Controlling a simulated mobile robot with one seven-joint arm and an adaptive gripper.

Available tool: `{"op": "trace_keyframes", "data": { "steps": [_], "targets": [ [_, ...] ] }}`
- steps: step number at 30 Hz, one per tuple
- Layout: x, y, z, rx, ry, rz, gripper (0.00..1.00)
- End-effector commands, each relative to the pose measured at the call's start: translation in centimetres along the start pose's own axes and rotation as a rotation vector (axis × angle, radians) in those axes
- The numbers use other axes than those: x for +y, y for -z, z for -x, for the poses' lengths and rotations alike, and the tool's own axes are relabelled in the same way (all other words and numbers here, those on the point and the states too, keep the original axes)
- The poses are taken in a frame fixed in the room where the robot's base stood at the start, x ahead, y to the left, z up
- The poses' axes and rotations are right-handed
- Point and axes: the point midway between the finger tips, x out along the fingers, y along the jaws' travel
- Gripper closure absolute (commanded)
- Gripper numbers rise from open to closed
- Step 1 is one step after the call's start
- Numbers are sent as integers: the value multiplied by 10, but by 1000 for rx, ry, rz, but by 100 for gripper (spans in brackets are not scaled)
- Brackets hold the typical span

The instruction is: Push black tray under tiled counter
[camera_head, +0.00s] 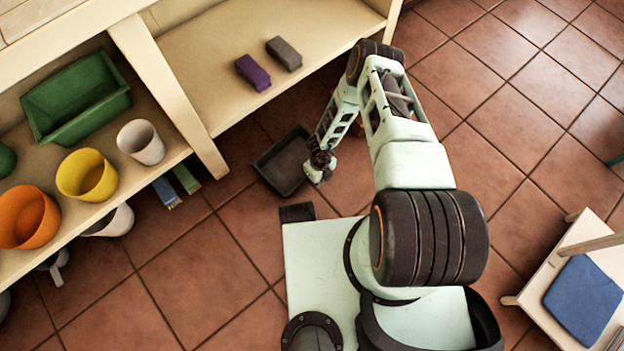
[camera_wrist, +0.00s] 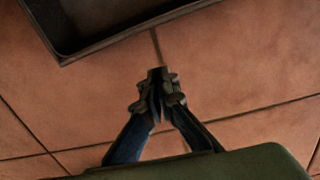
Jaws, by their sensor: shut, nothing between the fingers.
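The black tray (camera_head: 280,166) lies on the floor just in front of the low shelf, to the right of the pale upright post. In the wrist view, a corner of the tray (camera_wrist: 100,42) shows at the top left. The counter (camera_head: 62,32) stands at the upper left, with its pale front edge in view; little of its top shows. My gripper (camera_head: 318,174) is low over the floor at the tray's right side. In the wrist view my gripper (camera_wrist: 159,78) is shut and empty, with a gap of floor between its tips and the tray.
The shelf holds a purple block (camera_head: 252,72), a grey block (camera_head: 284,53), a green bin (camera_head: 77,97), and yellow (camera_head: 87,175), orange (camera_head: 28,217) and white (camera_head: 141,142) pots. Brushes (camera_head: 185,177) lie below its edge. A chair with a blue cushion (camera_head: 584,300) stands right.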

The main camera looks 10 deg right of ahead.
Motion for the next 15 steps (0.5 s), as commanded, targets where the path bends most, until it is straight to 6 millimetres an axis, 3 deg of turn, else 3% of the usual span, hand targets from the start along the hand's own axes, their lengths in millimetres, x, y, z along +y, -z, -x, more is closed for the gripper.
{"op": "trace_keyframes", "data": {
  "steps": [1,5,15],
  "targets": [
    [0,0,-19,0,0,1,100],
    [0,1,-46,1,1,1,100],
    [-1,-34,-41,-3,1,-1,100]
  ]
}}
